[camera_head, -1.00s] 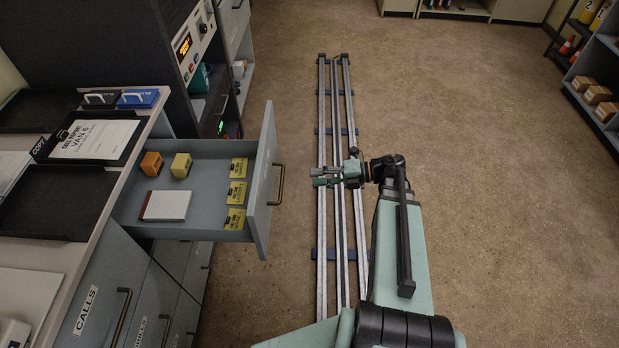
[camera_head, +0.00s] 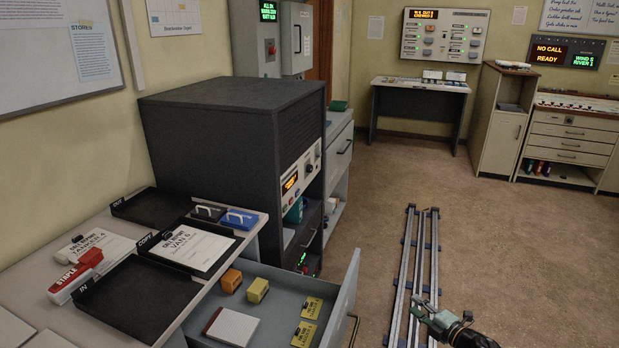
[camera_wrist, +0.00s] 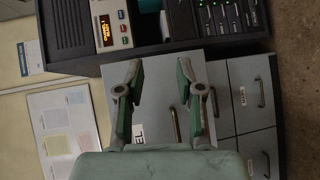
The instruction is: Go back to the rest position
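My gripper (camera_head: 420,310) shows at the lower right of the head view, in front of the floor rails and to the right of the open drawer (camera_head: 348,300). It touches nothing there. In the wrist view my gripper (camera_wrist: 160,78) has its two green-grey fingers spread apart with nothing between them. Beyond the fingers is a grey cabinet front (camera_wrist: 237,75) with handles and labels. Most of my arm is outside the head view.
The drawer holds an orange block (camera_head: 231,280), a yellow block (camera_head: 258,290), a white pad (camera_head: 232,327) and yellow tags (camera_head: 304,334). Rails (camera_head: 415,262) cross open floor. A dark rack (camera_head: 225,170) stands behind the drawer.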

